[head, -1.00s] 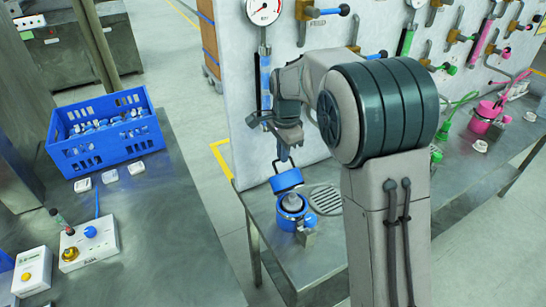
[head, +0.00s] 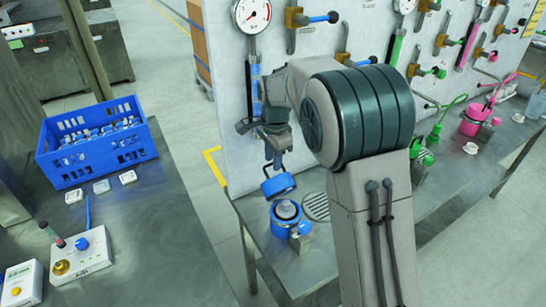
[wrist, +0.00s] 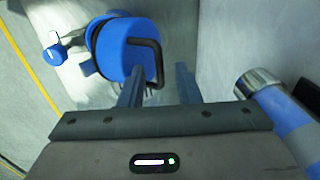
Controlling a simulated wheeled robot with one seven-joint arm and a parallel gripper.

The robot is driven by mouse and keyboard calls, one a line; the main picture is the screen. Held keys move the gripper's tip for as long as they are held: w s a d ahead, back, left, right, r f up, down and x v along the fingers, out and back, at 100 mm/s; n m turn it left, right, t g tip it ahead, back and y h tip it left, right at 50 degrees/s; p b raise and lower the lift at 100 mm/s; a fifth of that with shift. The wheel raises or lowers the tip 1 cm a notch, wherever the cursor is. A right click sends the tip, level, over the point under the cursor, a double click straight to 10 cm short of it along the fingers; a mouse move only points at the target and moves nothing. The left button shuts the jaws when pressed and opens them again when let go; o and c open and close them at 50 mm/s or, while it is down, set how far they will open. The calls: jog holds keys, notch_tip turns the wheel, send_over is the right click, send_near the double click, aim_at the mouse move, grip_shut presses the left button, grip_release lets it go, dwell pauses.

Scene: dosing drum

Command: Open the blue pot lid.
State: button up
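The blue pot (head: 287,230) stands on the metal bench below my gripper, its mouth uncovered and a grey rounded shape inside. Its blue lid (head: 278,186) is raised and tipped up above the pot's far side; I cannot see clearly what joins them. In the wrist view the lid (wrist: 127,50) shows its blue face and black bar handle (wrist: 158,62). My gripper (head: 275,162) is just above the lid, pointing down. In the wrist view its two fingers (wrist: 160,75) are apart, with part of the handle showing between them and no clear grip on it.
A wall panel (head: 320,75) with gauges, valves and levers rises behind the bench. A blue-filled tube (wrist: 285,118) is close to my gripper's right. Pink (head: 474,125) and green (head: 417,155) pots stand farther right. A blue crate (head: 97,155) sits on the left table.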

notch_tip(320, 180, up, 14)
jog(key=b, duration=0.1)
jog(key=shift+s+d, duration=0.2)
jog(key=shift+s, duration=0.15)
